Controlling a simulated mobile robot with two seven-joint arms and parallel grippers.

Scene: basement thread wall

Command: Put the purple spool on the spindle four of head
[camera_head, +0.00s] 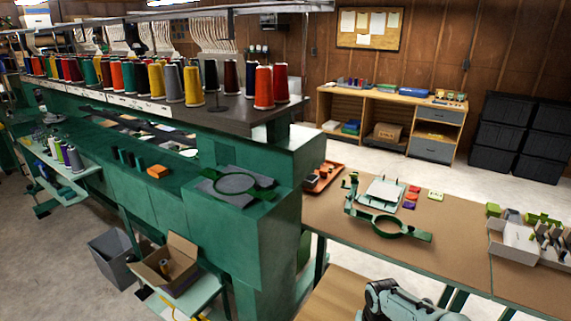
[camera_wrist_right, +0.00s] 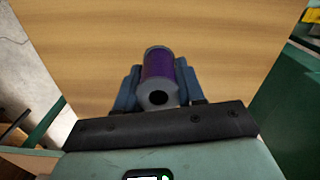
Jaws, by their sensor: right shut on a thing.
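The purple spool (camera_wrist_right: 158,72) shows in the right wrist view, with a grey end and a dark hole facing the camera. My right gripper (camera_wrist_right: 158,84) is shut on it, one blue finger on each side. A pale wooden surface fills the view behind it. In the head view, a pale arm link of mine (camera_head: 408,302) enters at the bottom; no gripper or purple spool can be made out there. The green machine (camera_head: 215,220) carries a top shelf (camera_head: 240,112) with several cones of thread. I cannot pick out spindle four of a head. My left gripper is not in view.
A brown worktable (camera_head: 465,215) at right bears a green hoop (camera_head: 389,227), an orange tray (camera_head: 325,178) and white boxes (camera_head: 520,244). Several small spools stand on a side shelf (camera_head: 62,172) at left. An open cardboard box (camera_head: 170,264) sits low in front of the machine.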

